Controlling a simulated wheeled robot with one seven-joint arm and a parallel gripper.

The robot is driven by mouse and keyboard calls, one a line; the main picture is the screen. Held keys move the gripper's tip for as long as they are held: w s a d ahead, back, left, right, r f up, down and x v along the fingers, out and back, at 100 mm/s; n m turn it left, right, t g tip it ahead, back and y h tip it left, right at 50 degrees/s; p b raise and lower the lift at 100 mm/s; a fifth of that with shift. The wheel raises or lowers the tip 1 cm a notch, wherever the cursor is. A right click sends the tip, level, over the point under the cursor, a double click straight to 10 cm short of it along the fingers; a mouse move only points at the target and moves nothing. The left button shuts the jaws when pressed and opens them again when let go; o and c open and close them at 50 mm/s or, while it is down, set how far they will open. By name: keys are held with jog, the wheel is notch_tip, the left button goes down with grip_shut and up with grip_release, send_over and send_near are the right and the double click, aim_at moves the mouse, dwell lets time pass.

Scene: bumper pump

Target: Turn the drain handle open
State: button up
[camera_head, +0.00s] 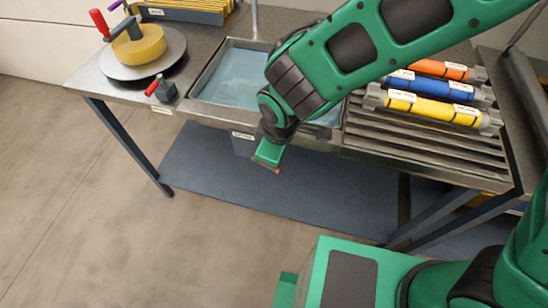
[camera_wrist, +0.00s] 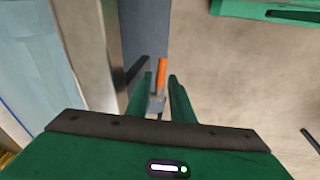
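An orange handle (camera_wrist: 162,72), which looks like the drain handle, shows in the wrist view between and just past my fingertips. A small grey fitting (camera_wrist: 157,104) is at its near end, between the fingers. My gripper (camera_wrist: 160,80) is open, with one finger on each side of the handle; I cannot tell whether either touches it. In the head view my gripper (camera_head: 268,155) points down in front of the sink's front edge. Only a small orange bit (camera_head: 277,170) shows below it, and the arm and gripper hide the rest of the drain.
The sink (camera_head: 232,76) holds pale blue liquid. A red-handled grey fitting (camera_head: 166,91) and a turntable (camera_head: 117,67) with a yellow disc stand left. Orange, blue and yellow cylinders (camera_head: 430,108) lie on the right rack. The floor (camera_head: 90,220) in front is clear.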

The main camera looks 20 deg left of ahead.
jog(key=v, duration=0.6)
jog(key=shift+r, duration=0.25)
jog(key=shift+d, duration=0.1)
